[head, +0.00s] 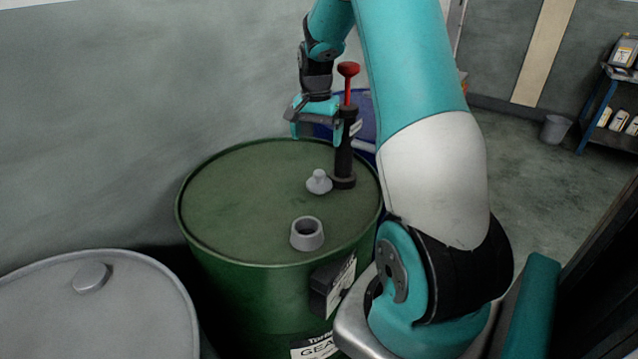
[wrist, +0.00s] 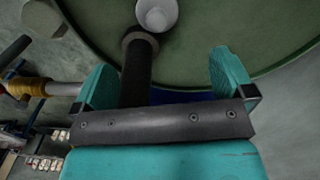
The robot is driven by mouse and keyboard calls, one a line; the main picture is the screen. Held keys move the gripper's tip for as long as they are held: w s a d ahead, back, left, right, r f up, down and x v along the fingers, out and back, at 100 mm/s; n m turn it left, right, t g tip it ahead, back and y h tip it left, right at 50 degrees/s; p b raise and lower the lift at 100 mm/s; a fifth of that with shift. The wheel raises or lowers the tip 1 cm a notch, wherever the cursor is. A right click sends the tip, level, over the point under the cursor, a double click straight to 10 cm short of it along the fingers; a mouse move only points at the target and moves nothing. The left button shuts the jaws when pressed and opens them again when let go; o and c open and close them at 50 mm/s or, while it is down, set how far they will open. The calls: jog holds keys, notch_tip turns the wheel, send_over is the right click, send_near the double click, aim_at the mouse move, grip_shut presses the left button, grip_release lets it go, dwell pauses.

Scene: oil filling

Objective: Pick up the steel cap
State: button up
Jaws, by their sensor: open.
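The steel cap (head: 319,182) is a small grey knobbed piece on top of the green drum (head: 240,190), beside the black base of a hand pump (head: 344,155) with a red handle. In the wrist view the cap (wrist: 157,14) is at the top edge, partly cut off, past the fingertips. My gripper (head: 316,124) is open and empty, above the far part of the drum, higher than the cap and apart from it. In the wrist view its teal fingers (wrist: 162,66) are spread wide, with the pump's dark shaft (wrist: 136,75) showing between them, nearer the left finger.
A grey open collar (head: 306,234) sits on the green drum nearer the camera. A blue drum (head: 368,128) stands behind, partly hidden by the pump and my arm. A grey drum (head: 90,315) is at lower left. A bin (head: 555,129) and shelf rack (head: 600,115) stand far right.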

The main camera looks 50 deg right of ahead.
aim_at(320, 171)
notch_tip(320, 171, down, 9)
jog(key=shift+r+p, duration=0.1)
jog(key=shift+p, duration=0.55)
jog(key=f+p, duration=0.1)
jog(key=f, duration=0.3)
jog(key=shift+s+d+p, duration=0.2)
jog(key=shift+d+p, duration=0.15)
jog(key=shift+d, duration=0.05)
jog(key=shift+f, duration=0.65)
jog(key=c, duration=1)
